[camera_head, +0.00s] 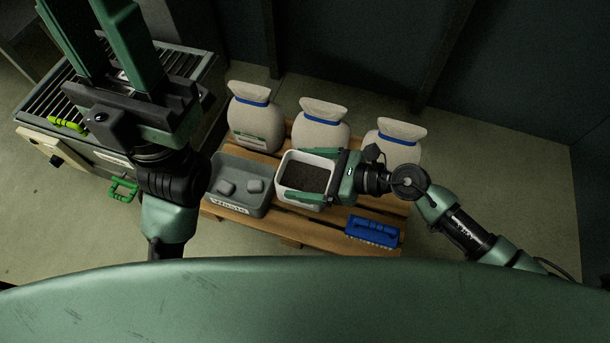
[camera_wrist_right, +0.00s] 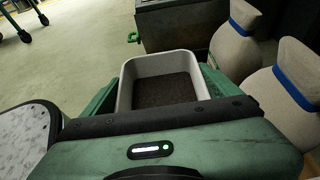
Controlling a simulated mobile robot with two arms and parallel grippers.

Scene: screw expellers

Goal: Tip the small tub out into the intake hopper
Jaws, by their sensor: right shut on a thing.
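The small tub (camera_head: 280,181) is pale, squarish and upright, with dark grainy material in it. It also shows in the right wrist view (camera_wrist_right: 125,92). My right gripper (camera_head: 303,176) is shut on the tub, with its fingers along two opposite sides. I cannot tell whether the tub rests on the pallet or is just above it. The machine at the left has a barred grate on top, which looks like the intake hopper (camera_head: 187,64). My left gripper (camera_head: 98,22) is over that grate, with its fingers apart and nothing seen between them.
A grey bin (camera_head: 239,168) with two grey lumps stands beside the tub on a wooden pallet (camera_head: 290,228). A blue brush (camera_head: 371,230) lies at its front right. Three tied sacks (camera_head: 321,130) stand behind. The machine has a green handle (camera_head: 124,189) and a yellow-green one (camera_head: 67,124).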

